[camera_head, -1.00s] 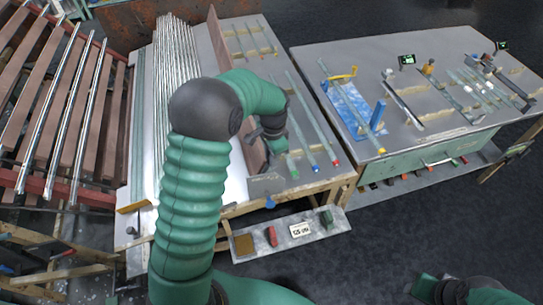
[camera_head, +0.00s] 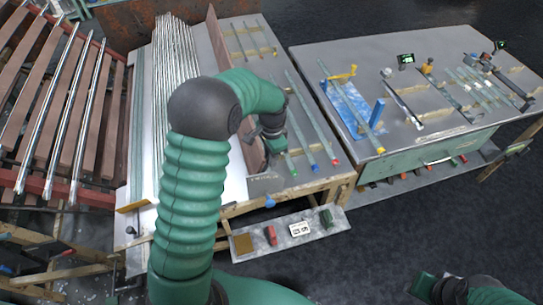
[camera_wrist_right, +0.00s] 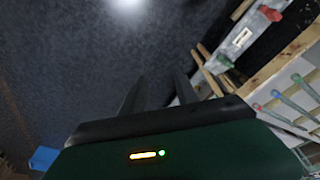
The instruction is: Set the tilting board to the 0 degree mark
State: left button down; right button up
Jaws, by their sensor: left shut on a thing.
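The tilting board appears to be the brown plank (camera_head: 221,52), which stands on edge along the right side of the white sheet with glass tubes. My left gripper (camera_head: 271,138) is at the near end of this plank, on its right side, and is shut on it. My forearm and wrist hide part of the contact and the plank's middle. Small pale marks (camera_head: 262,177) lie on the table at the plank's near end, too small to read. My right gripper (camera_wrist_right: 157,95) is open and empty, with its fingers apart over the dark floor.
Long glass tubes (camera_head: 178,55) lie left of the plank. Tubes with coloured ends (camera_head: 308,130) lie close to the right of my left gripper. A low shelf (camera_head: 330,232) juts out below the table front. A second workbench (camera_head: 440,60) stands at the right.

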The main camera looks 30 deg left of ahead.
dwell(0.6)
jog(key=shift+c, duration=1)
jog(key=w+a+f, duration=0.1)
jog(key=w, duration=0.1)
jog(key=w+a+t, duration=0.1)
jog(key=w+a, duration=0.1)
jog(key=w, duration=0.1)
jog(key=w+a+f+m+t, duration=0.1)
jog(key=w, duration=0.2)
jog(key=shift+a+f+y, duration=0.2)
jog(key=shift+f+y, duration=0.1)
grip_shut()
jog(key=w+a+f+m+t+y, duration=0.2)
jog(key=w+a+f+t+y, duration=0.1)
jog(key=w+a, duration=0.55)
jog(key=a+r+m+t+y, duration=0.1)
jog(key=a+m+y, duration=0.3)
jog(key=a, duration=1.2)
jog(key=a+r+m+t+y, duration=0.2)
jog(key=a+m+y, duration=0.3)
jog(key=a, duration=1.2)
jog(key=shift+s+a+t+y, duration=0.15)
jog(key=shift+a+t+y, duration=0.15)
jog(key=shift+y, duration=0.6)
